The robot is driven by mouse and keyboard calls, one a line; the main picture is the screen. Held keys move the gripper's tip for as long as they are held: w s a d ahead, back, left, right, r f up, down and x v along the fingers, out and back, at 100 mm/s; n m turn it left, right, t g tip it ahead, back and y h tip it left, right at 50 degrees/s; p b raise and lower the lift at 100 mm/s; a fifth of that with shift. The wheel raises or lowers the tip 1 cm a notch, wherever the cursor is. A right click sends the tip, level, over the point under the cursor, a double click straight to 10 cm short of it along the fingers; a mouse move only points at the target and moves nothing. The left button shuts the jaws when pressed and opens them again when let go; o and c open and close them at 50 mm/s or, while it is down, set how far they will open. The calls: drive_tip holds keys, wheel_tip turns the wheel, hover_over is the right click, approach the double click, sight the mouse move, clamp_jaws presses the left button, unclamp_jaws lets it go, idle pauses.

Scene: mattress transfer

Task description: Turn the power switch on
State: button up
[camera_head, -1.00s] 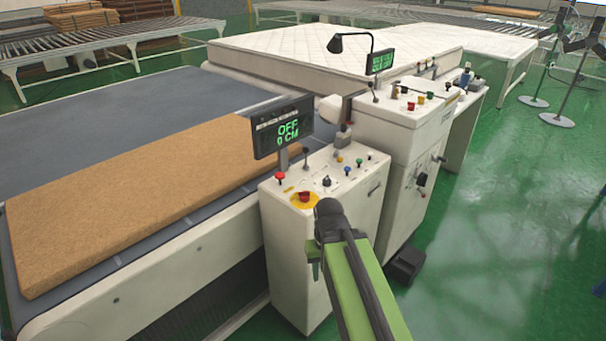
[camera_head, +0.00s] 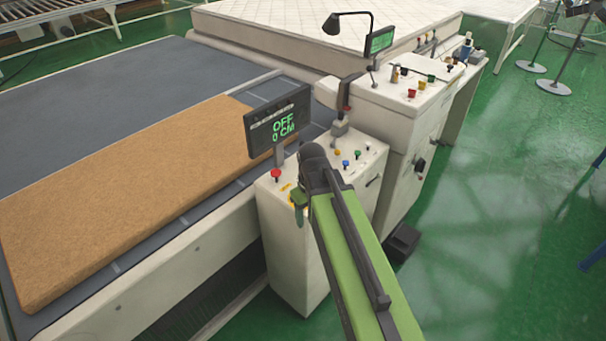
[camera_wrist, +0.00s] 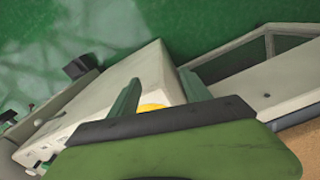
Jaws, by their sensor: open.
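The white control box (camera_head: 290,255) stands beside the conveyor, with several coloured buttons and knobs on top. Its display (camera_head: 278,123) reads "OFF" and "0 CM". A red knob (camera_head: 276,174) is at the top left corner, and blue, green and yellow ones sit farther back. I cannot tell which control is the power switch; my arm hides part of the panel. My gripper (camera_head: 299,198) is over the front of the panel. In the wrist view my gripper (camera_wrist: 161,90) has its two green fingers apart, with part of a yellow disc (camera_wrist: 153,108) showing between them. Nothing is held.
A brown mattress slab (camera_head: 120,190) lies on the grey conveyor (camera_head: 90,95) to the left. A second white machine (camera_head: 405,110) with its own buttons and display stands just behind the box. A white mattress (camera_head: 280,35) lies beyond. Green floor (camera_head: 490,220) is open to the right.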

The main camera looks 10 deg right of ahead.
drive_tip(key=w+r+n+p, duration=0.5)
drive_tip(key=r+n+p, duration=0.15)
drive_tip(key=r, duration=0.25)
drive_tip(key=w+r+n+p, duration=0.5)
drive_tip(key=w+r+p, duration=0.15)
drive_tip(key=r, duration=0.25)
drive_tip(key=shift+n, duration=0.25)
drive_tip(key=f+b, duration=1.1)
drive_tip(key=f, duration=0.1)
drive_tip(key=f+b, duration=0.6)
drive_tip(key=shift+s+f+b, duration=0.15)
drive_tip(key=shift+s+b, duration=0.15)
drive_tip(key=shift+s, duration=0.05)
